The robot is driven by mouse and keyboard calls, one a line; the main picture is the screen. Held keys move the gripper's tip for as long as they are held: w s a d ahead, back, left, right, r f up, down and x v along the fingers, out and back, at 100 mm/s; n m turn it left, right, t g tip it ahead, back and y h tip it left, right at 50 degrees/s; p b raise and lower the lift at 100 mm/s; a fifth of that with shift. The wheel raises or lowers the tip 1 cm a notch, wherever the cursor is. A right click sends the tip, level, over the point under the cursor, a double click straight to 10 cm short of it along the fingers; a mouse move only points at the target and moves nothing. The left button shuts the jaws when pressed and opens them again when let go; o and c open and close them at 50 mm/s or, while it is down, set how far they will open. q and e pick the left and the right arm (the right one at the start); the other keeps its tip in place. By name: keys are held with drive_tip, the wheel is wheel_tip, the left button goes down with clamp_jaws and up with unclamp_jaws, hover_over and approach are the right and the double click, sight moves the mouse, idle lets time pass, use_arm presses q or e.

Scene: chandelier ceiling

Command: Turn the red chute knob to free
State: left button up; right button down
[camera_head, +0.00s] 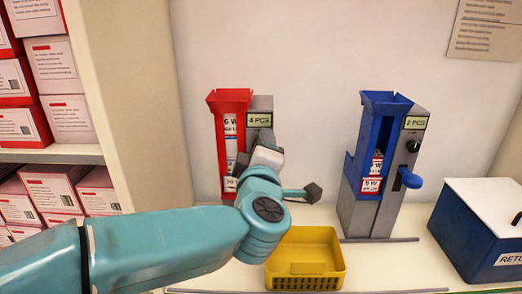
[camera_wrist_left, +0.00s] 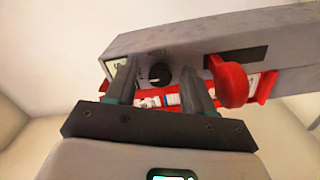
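The red chute (camera_head: 229,104) stands on the counter with a grey side panel and a "4 PCS" label (camera_head: 259,120). In the wrist view its round black knob (camera_wrist_left: 160,74) sits on the grey panel, between the fingers of my left gripper (camera_wrist_left: 157,66). The fingers are apart, with a gap visible on either side of the knob; contact cannot be made out. A red lever (camera_wrist_left: 231,83) is just right of the right finger. In the head view my left arm hides the knob, the lever and the fingers. My right gripper is not in view.
A yellow basket (camera_head: 305,281) stands in front of the red chute. A blue chute (camera_head: 362,145) with a "2 PCS" label, black knob and blue lever stands to the right. A dark blue box (camera_head: 470,237) is at far right. Shelves of boxes (camera_head: 55,75) stand at left.

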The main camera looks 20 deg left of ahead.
use_arm(q)
drive_tip(key=shift+s, duration=0.1)
drive_tip(key=v, duration=1.6)
drive_tip(key=shift+s, duration=0.15)
